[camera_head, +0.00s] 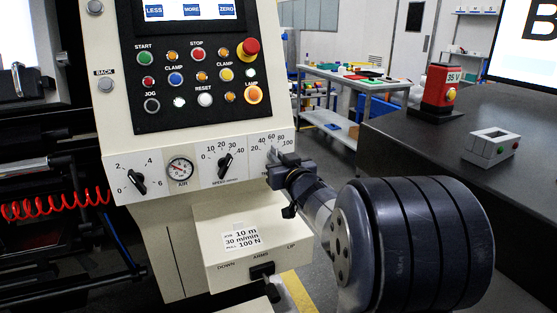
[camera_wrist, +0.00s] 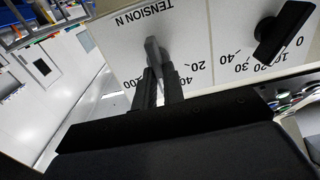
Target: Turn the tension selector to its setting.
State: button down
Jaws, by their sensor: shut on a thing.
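The tension selector is the rightmost dial on the cream panel. In the wrist view its grey knob (camera_wrist: 154,50) stands below the upside-down label TENSION N, with 20 and 40 to its right and a number ending in 00 below left. My gripper (camera_wrist: 158,78) is shut on this knob, with its dark fingers one on each side. In the head view my gripper (camera_head: 273,160) covers most of the knob, and the scale (camera_head: 284,142) up to 100 shows above it. Which mark the pointer meets is hidden. A card (camera_head: 241,239) below reads 10 m, 30 m/min, 100 N.
The speed knob (camera_head: 225,163) is left of the selector, then the air gauge (camera_head: 181,170) and another knob (camera_head: 136,182). Buttons and a red emergency stop (camera_head: 249,48) are above. An arms lever (camera_head: 262,270) sits below. A dark bench (camera_head: 420,140) stands at right.

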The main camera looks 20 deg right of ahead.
jog(key=shift+r+p, duration=0.1)
jog(key=shift+p, duration=0.2)
jog(key=shift+d+f+m+p, duration=0.1)
jog(key=shift+d+m+p, duration=0.05)
jog(key=shift+m+p, duration=2.5)
jog(key=shift+d+f+m+p, duration=0.1)
jog(key=shift+m+p, duration=1.85)
jog(key=shift+m, duration=1.4)
jog(key=c, duration=1.5)
grip_release()
